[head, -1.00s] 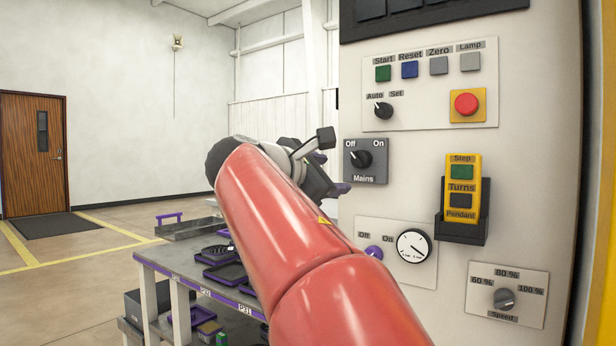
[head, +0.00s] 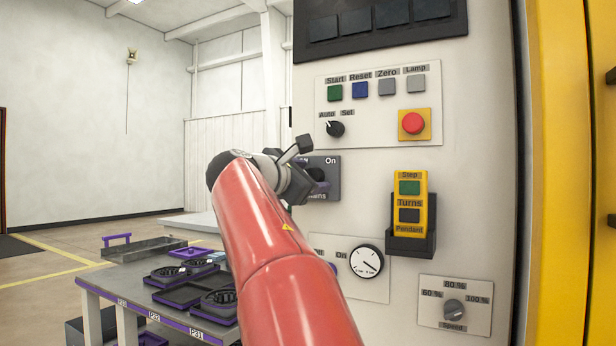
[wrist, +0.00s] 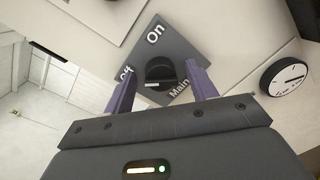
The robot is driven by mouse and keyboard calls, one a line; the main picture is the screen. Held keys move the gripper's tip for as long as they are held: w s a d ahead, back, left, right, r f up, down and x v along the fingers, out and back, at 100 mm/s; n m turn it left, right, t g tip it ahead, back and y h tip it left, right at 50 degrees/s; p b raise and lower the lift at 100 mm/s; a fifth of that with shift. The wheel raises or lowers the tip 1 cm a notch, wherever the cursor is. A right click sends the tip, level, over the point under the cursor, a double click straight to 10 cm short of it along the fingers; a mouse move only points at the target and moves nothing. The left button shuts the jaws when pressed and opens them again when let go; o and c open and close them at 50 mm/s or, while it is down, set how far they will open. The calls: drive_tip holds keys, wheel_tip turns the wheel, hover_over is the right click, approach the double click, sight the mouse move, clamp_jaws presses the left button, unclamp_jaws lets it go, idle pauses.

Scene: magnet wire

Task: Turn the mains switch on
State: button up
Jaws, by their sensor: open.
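The mains switch is a black rotary knob (wrist: 160,72) on a dark grey plate marked Off, On and Mains. The plate (head: 329,187) shows in the head view at the left of the cabinet front, partly hidden by my gripper (head: 309,186). In the wrist view my gripper (wrist: 162,85) is open, with its two purple fingers on either side of the knob. Whether the fingers touch the knob, I cannot tell.
Above the plate are an Auto/Set knob (head: 336,129) and a red stop button (head: 412,123). A yellow pendant (head: 409,202) hangs to the right. A dial gauge (head: 367,261) is below. A bench (head: 195,331) with dark trays stands at the lower left.

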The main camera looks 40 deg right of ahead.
drive_tip(key=c, duration=1)
drive_tip(key=shift+o, duration=0.2)
drive_tip(key=shift+s+m+t+y+b, duration=0.1)
drive_tip(key=shift+m+t+y+b, duration=0.2)
drive_tip(key=shift+m, duration=3.45)
drive_tip(key=shift+m+t+y+b, duration=0.1)
drive_tip(key=shift+m+y+b, duration=0.3)
drive_tip(key=shift+m, duration=3.35)
drive_tip(key=o, duration=1)
drive_tip(key=shift+f, duration=0.1)
drive_tip(key=shift+c, duration=0.2)
